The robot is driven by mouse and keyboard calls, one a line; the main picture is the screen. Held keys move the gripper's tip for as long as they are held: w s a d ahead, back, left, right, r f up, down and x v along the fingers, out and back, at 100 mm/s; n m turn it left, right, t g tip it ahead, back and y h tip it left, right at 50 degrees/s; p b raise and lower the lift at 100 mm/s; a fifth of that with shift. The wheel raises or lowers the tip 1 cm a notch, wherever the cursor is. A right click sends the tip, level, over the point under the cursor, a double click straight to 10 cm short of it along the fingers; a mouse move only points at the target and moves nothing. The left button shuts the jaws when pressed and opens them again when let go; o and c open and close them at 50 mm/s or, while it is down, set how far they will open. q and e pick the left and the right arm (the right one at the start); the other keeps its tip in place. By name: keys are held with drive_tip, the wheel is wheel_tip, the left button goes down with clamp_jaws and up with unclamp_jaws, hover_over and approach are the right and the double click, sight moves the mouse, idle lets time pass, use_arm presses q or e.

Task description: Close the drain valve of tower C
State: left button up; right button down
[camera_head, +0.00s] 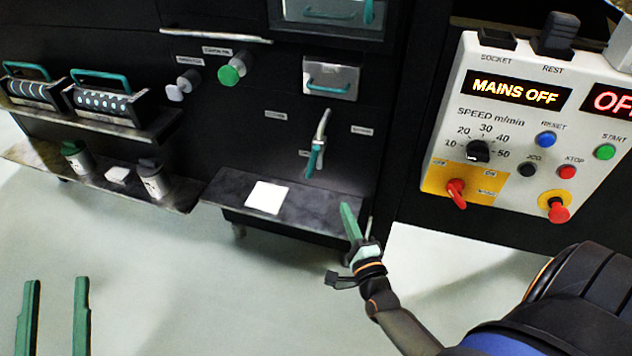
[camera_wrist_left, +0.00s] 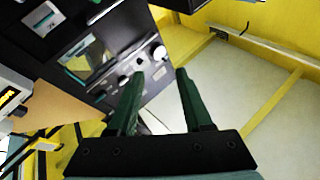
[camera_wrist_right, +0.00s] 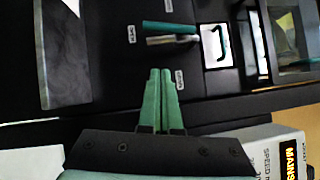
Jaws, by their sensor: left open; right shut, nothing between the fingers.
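A valve with a teal lever (camera_head: 314,160) and a bright metal pipe (camera_head: 323,125) is on the black panel, above the right-hand dark shelf. In the right wrist view the teal lever (camera_wrist_right: 170,27) lies roughly parallel to the metal pipe (camera_wrist_right: 172,41). Small labels around it are too small to read, so I cannot tell which tower it belongs to. My right gripper (camera_head: 345,206) is shut and empty, below and right of the lever, apart from it. My left gripper (camera_head: 56,282) is open and empty over the floor at the lower left.
A dark shelf (camera_head: 305,207) with a white square (camera_head: 267,197) lies below the valve. A green knob (camera_head: 229,75) and a drawer with a teal handle (camera_head: 330,80) are above. A control box (camera_head: 480,150) reading MAINS OFF stands at the right. Cans stand on the left shelf (camera_head: 95,180).

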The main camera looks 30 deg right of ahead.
sight(313, 161)
use_arm(q)
drive_tip(key=s+d+r+m+t+h+b, duration=0.1)
drive_tip(key=s+r+m+h, duration=0.4)
drive_tip(key=r+h, duration=0.2)
drive_tip(key=shift+s+r+b, duration=0.35)
drive_tip(key=shift+r+b, duration=0.05)
drive_tip(key=shift+r, duration=0.25)
use_arm(e)
drive_tip(key=w+r, duration=0.1)
drive_tip(key=w, duration=1)
drive_tip(key=shift+w+d+r, duration=0.15)
drive_tip(key=shift+d+r, duration=0.05)
drive_tip(key=shift+r, duration=0.15)
